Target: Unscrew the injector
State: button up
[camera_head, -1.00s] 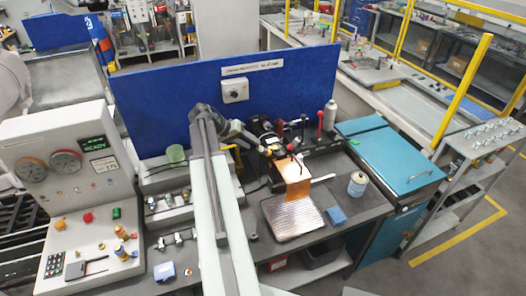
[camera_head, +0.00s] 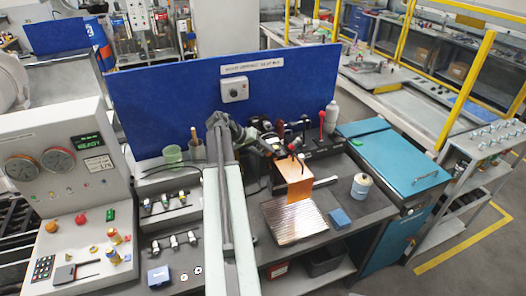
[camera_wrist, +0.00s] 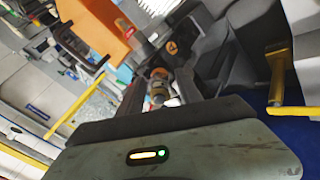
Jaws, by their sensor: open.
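A metal fitting with a copper-coloured ring, seemingly the injector (camera_wrist: 158,90), shows in the wrist view between the two fingers of my gripper (camera_wrist: 158,82). The fingers stand apart on either side of it; I cannot tell whether either one touches it. In the head view my gripper (camera_head: 268,146) is at the dark fixture (camera_head: 283,165) on the bench, and the injector is too small or hidden to make out there. An orange plate (camera_head: 297,182) hangs on the front of the fixture and also shows at the upper left of the wrist view (camera_wrist: 95,25).
A red-topped lever (camera_head: 321,125) stands behind. A blue board (camera_head: 180,100) closes the back. Several fittings lie on racks (camera_head: 165,245) to the left.

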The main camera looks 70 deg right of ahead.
jog(key=shift+r, duration=0.1)
jog(key=shift+p+v, duration=0.65)
jog(key=shift+v, duration=0.15)
jog(key=m, duration=1.2)
